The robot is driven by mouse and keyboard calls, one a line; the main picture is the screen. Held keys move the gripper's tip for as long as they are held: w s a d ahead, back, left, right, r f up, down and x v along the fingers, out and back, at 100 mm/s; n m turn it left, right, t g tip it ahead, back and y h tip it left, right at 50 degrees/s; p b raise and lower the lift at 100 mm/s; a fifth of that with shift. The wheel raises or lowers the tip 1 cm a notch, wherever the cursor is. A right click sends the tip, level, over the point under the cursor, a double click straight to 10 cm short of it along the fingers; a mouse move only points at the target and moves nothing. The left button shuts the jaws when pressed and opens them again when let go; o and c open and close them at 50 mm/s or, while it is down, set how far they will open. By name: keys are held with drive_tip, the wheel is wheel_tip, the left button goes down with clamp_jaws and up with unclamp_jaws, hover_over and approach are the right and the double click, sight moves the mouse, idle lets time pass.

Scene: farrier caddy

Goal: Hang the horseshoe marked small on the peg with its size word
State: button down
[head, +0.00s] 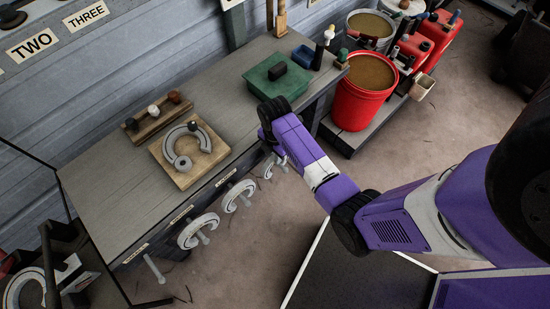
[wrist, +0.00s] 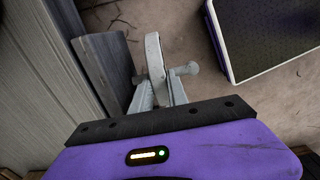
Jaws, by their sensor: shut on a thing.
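My gripper (wrist: 158,98) is shut on a grey horseshoe (wrist: 154,54), seen nearly edge-on in the wrist view. A pale peg (wrist: 187,69) shows beside it, its rounded end sticking out past the shoe on the side away from the bench's front board (wrist: 112,65). The shoe stands between the board and the peg's end; I cannot tell whether it bears on the peg. In the head view the held horseshoe (head: 268,168) is at the right-hand front peg (head: 282,165), partly hidden by my gripper. That peg's size word is hidden, and no mark on the shoe is readable.
Two other front pegs carry horseshoes (head: 190,236) (head: 232,199); the leftmost peg (head: 155,268) is bare. Another horseshoe (head: 213,135) lies on a wooden block (head: 166,163) on the bench (head: 105,190). A green tray (head: 262,89) and red bucket (head: 345,105) stand beyond my arm.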

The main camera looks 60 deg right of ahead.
drive_tip(key=shift+r+p, duration=1.1)
drive_tip(key=shift+p, duration=0.05)
drive_tip(key=shift+r+p, duration=2.45)
drive_tip(key=shift+p, duration=0.1)
